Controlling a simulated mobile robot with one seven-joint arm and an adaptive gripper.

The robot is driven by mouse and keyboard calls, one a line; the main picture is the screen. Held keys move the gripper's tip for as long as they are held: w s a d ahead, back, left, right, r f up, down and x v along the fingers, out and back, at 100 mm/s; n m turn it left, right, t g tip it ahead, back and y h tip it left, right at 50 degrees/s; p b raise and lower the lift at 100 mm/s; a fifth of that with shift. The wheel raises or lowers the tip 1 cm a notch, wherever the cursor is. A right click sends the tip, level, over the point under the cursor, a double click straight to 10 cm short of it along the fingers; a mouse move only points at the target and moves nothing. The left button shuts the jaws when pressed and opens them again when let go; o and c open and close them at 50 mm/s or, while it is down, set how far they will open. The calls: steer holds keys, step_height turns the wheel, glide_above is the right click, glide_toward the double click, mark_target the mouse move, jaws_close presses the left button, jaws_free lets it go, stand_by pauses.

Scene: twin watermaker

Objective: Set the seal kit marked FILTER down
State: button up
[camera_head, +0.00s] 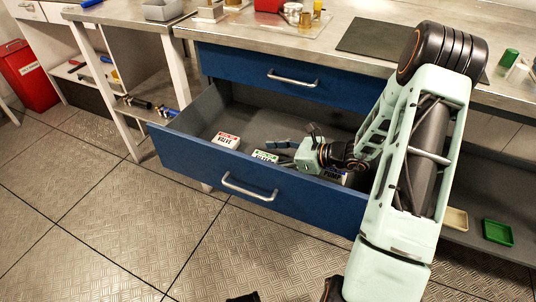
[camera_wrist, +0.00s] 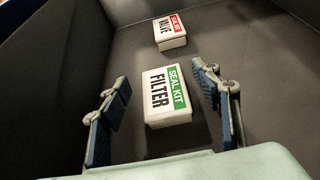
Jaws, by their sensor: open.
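The seal kit marked FILTER (camera_wrist: 167,97) is a white box with a green band. It lies flat on the floor of the open drawer, label up. It also shows in the head view (camera_head: 265,156). My gripper (camera_wrist: 160,95) is open, with one finger on each side of the box and a visible gap at both sides. In the head view my gripper (camera_head: 280,147) reaches down into the drawer beside the box. A second white box with a red band, marked VALVE (camera_wrist: 170,32), lies farther along the drawer floor; the head view shows it at the left (camera_head: 227,140).
The blue-fronted drawer (camera_head: 205,172) is pulled out below a closed blue drawer (camera_head: 285,76). A dark label reading PUMP (camera_head: 332,176) is partly hidden by my arm. The steel worktop (camera_head: 345,20) holds a dark mat (camera_head: 378,40). Drawer floor around VALVE is clear.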

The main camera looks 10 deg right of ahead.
steer(key=shift+r, duration=0.2)
steer(key=p+v, duration=0.4)
steer(key=v, duration=0.8)
steer(key=shift+r, duration=0.25)
